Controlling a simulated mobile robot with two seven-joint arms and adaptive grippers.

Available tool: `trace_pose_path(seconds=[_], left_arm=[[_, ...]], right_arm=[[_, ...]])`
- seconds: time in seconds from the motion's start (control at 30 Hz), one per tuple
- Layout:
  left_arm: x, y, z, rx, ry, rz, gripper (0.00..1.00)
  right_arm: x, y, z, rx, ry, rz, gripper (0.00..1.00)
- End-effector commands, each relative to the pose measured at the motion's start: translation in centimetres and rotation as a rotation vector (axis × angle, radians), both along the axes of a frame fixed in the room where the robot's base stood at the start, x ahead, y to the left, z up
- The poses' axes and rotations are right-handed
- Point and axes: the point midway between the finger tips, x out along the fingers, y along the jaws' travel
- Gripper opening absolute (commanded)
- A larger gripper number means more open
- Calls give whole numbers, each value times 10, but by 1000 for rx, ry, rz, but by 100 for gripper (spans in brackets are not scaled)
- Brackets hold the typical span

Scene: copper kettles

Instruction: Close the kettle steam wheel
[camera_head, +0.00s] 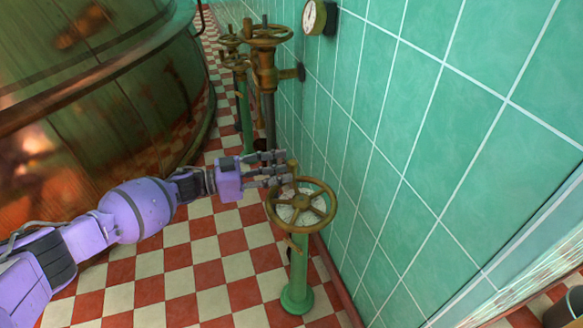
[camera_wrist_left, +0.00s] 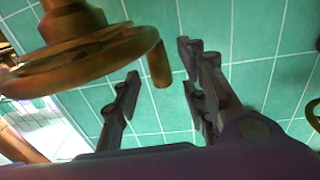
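A brass hand wheel (camera_head: 301,202) with spokes sits on a green upright pedestal (camera_head: 298,270) near the tiled wall. A short peg handle (camera_head: 292,168) stands up from its far rim. In the left wrist view the wheel (camera_wrist_left: 85,58) fills the upper left, and the peg (camera_wrist_left: 161,66) appears between the fingers. My left gripper (camera_head: 281,168), on a purple arm, is open at the wheel's far edge, its fingers on either side of the peg. Whether a finger touches the peg cannot be told. My right gripper is not in view.
More brass valve wheels (camera_head: 268,35) on pipes stand farther back along the green tiled wall (camera_head: 430,130). A round gauge (camera_head: 314,17) is on the wall. A large copper kettle (camera_head: 110,100) fills the left. Checkered floor (camera_head: 215,275) is clear around the pedestal.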

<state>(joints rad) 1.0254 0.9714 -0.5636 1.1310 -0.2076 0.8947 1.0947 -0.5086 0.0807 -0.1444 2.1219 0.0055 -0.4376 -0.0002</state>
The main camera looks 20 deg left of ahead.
Motion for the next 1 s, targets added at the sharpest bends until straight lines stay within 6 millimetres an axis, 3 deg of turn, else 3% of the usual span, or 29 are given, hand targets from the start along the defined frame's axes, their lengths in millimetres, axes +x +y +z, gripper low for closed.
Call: trace_pose_path(seconds=[0.1, 0.3, 0.73, 0.87, 1.0], left_arm=[[-14, 25, -1, 3, 3, 2, 39], [-31, 55, -1, 1, 4, 2, 39], [-38, 67, 0, 0, 2, 0, 39], [-43, 71, -7, 5, 14, 4, 25], [-77, 89, -29, 16, 86, 10, 7]], right_arm=[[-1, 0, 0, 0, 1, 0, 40], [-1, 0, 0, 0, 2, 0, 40], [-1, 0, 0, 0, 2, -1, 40], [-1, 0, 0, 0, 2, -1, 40], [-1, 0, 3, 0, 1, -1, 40]])
